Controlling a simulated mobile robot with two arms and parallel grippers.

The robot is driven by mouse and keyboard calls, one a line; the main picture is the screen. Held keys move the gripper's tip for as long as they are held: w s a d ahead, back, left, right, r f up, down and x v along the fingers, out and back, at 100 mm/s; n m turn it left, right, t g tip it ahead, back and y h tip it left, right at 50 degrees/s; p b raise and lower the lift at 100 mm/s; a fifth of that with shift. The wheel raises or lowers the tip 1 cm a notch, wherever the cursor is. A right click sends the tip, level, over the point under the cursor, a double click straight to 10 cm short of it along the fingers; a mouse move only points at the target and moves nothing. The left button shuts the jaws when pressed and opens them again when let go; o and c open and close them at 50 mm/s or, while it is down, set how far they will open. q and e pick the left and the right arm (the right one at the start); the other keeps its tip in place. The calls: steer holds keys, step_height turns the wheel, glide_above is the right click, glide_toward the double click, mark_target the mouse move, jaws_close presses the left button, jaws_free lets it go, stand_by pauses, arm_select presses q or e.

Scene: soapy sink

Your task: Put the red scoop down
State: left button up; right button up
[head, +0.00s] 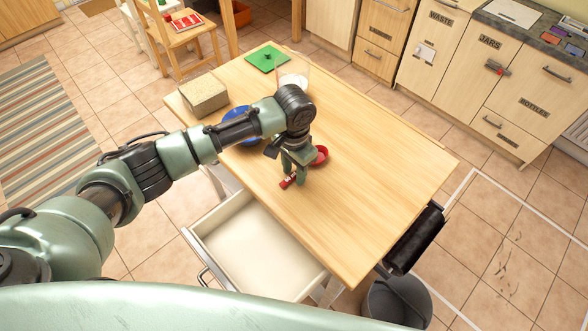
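The red scoop (320,155) is at the middle of the wooden table, its round bowl to the right and its handle end showing lower left. My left gripper (296,178) points down over the scoop, with its fingers around the handle; it appears shut on it. The fingers hide the middle of the handle. The scoop is at or just above the table top; I cannot tell if it touches. My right gripper is not in view.
On the table (390,170) are a tan block (204,95), a blue plate (240,120) partly behind my arm, a clear container (293,72) and a green board (267,58). The right half is clear. An open drawer (250,242) juts out in front. A bin (397,300) stands lower right.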

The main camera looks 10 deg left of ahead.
mark_target(294, 174)
arm_select(q)
step_height(294, 174, up, 12)
steer(key=b, duration=0.1)
steer(key=shift+r+b, duration=0.15)
steer(key=shift+b, duration=0.15)
stand_by(0.7)
